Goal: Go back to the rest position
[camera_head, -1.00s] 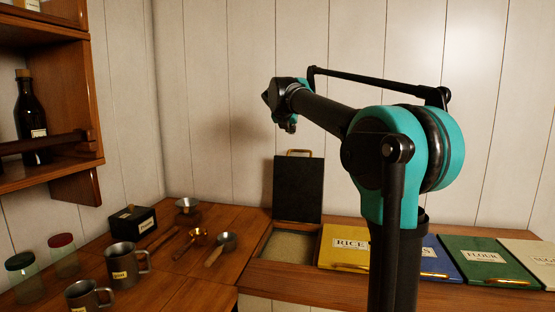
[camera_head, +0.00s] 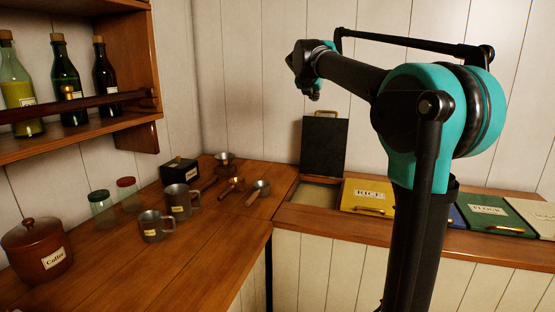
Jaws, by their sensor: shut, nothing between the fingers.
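My arm stands in the right half of the head view, reaching up and to the left. My gripper (camera_head: 296,61) is at its far left end, small and dark, in the air in front of the white plank wall. It appears shut and holds nothing visible. It is well above the counter and apart from everything on it. The fingertips are too small and dark to make out clearly.
On the counter (camera_head: 125,275) stand a coffee jar (camera_head: 38,252), two mugs (camera_head: 180,201), glass jars, a black box and scoops. An open bin (camera_head: 316,194) has its dark lid (camera_head: 325,147) raised; the rice bin (camera_head: 366,197) is closed. A bottle shelf (camera_head: 75,133) is at left.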

